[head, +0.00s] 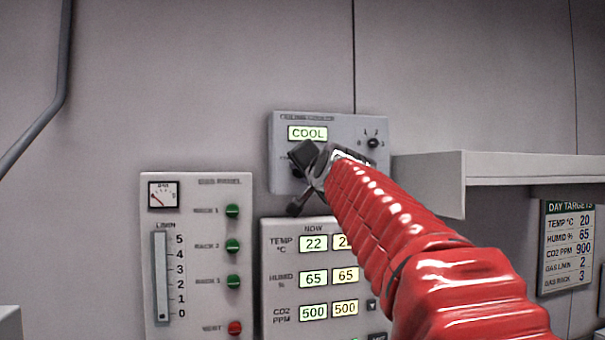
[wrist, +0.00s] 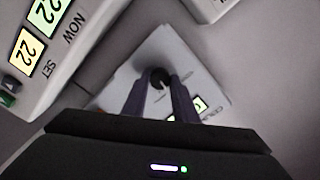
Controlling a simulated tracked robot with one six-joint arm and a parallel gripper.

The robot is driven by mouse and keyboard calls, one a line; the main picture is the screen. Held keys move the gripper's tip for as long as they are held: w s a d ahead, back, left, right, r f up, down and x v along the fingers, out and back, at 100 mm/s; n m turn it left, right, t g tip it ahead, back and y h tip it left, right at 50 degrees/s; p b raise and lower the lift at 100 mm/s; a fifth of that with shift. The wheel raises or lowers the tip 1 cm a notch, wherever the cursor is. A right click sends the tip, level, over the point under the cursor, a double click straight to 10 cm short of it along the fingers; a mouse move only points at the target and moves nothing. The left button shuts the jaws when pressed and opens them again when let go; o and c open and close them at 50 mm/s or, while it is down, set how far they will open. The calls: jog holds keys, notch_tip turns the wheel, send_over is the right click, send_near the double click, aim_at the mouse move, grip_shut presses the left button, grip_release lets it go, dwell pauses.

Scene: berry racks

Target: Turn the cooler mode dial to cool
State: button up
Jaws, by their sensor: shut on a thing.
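The cooler panel (head: 345,124) is a grey box on the wall, and its lit display (head: 307,133) reads COOL. The panel also shows in the wrist view (wrist: 185,62). The black mode dial (wrist: 160,78) sits between my gripper's fingertips. In the head view my gripper (head: 297,178) is at the panel's lower left and mostly hides this dial. My gripper (wrist: 160,86) is shut on the dial, one finger on each side. The dial's pointer and most of its labels are hidden or too small to read.
A second small dial (head: 373,143) is at the panel's right. Below are the gas panel (head: 197,325) with green knobs and a slider, and the climate panel (head: 284,222) with lit numbers. A shelf (head: 430,168) juts out right of the cooler panel, near my red arm.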

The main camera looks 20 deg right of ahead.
jog(key=n, duration=0.5)
jog(key=shift+w+f+n, duration=0.1)
jog(key=shift+f+n, duration=0.25)
jog(key=shift+n, duration=0.05)
jog(key=n, duration=0.4)
jog(key=shift+n, duration=0.3)
jog(key=o, duration=0.8)
jog(key=shift+c, duration=0.2)
jog(key=shift+o, duration=1.4)
jog(key=shift+r, duration=0.15)
jog(key=shift+s+r, duration=0.1)
jog(key=shift+s, duration=0.1)
